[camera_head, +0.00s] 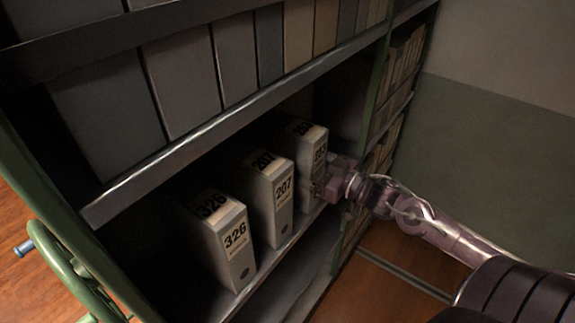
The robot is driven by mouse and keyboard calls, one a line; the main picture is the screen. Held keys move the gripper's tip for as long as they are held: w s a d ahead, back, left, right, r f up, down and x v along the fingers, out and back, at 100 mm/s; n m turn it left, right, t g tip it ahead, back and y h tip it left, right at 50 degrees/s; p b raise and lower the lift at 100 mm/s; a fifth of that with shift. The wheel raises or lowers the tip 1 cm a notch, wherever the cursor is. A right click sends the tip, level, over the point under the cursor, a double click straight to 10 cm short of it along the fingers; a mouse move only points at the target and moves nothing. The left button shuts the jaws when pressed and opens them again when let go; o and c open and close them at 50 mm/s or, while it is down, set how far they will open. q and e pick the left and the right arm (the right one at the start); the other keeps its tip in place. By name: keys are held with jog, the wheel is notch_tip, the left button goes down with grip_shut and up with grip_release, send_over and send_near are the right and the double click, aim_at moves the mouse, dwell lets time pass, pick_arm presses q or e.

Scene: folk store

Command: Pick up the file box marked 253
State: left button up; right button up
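Three grey file boxes stand upright on a middle shelf. The rightmost file box (291,151) has a label that seems to start with 25; its last digit is too small to read surely. The other two are marked 207 (270,205) and 326 (222,247). My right gripper (318,188) comes in from the right and is at the front right edge of the rightmost box, close to or touching it. Its fingers are small and dark, so I cannot tell whether they grip the box. My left gripper is not in view.
The shelf board above (215,122) overhangs the boxes and carries a row of grey and brown binders (102,105). A green upright (378,80) stands right of the boxes. A green handwheel (75,268) is at the lower left.

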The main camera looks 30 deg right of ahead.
jog(key=shift+x, duration=1.25)
jog(key=shift+f, duration=0.1)
jog(key=shift+s, duration=0.1)
jog(key=shift+c, duration=1)
jog(key=c, duration=1.7)
jog(key=shift+o, duration=0.2)
jog(key=shift+r, duration=0.3)
